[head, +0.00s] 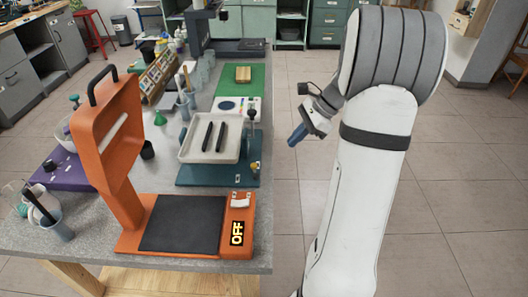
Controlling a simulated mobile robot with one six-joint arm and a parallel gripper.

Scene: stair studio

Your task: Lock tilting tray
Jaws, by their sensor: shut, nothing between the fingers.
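The tilting tray (182,150) is a shallow off-white tray held above a dark teal base (216,174) near the table's right edge. Two black bars lie in it. I cannot tell for sure whether it is level or slightly tilted. A small upright post with a dark top (251,116) stands by the tray's right side; I cannot make out a lock's state. My gripper (291,141) has blue fingers and is shut and empty. It is out past the table's right edge, to the right of the tray and apart from it.
An orange stand with a dark plate (182,222) and an "OFF" display fills the table's near end. Cups and a rack crowd the left. The floor right of the table is clear around my gripper.

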